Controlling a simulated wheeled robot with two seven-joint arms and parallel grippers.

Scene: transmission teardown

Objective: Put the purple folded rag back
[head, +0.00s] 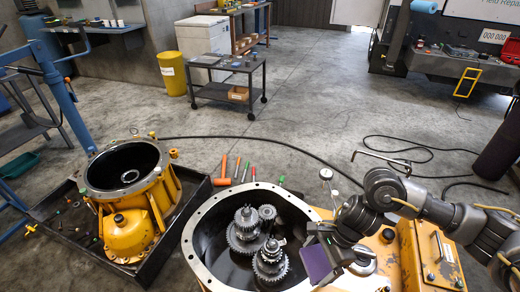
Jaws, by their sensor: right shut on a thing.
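The purple folded rag (316,264) hangs at the right side of the open gearbox housing, near its rim. My right gripper (325,240) is shut on the rag, and its arm comes in from the right over the yellow casing. The rag looks raised, but I cannot tell whether its lower edge touches the housing. My left gripper is not in view.
The open housing (208,222) holds several gears (268,262). A yellow bell-shaped casing (170,190) stands in a black tray (196,200) at left. Hand tools lie on the floor behind.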

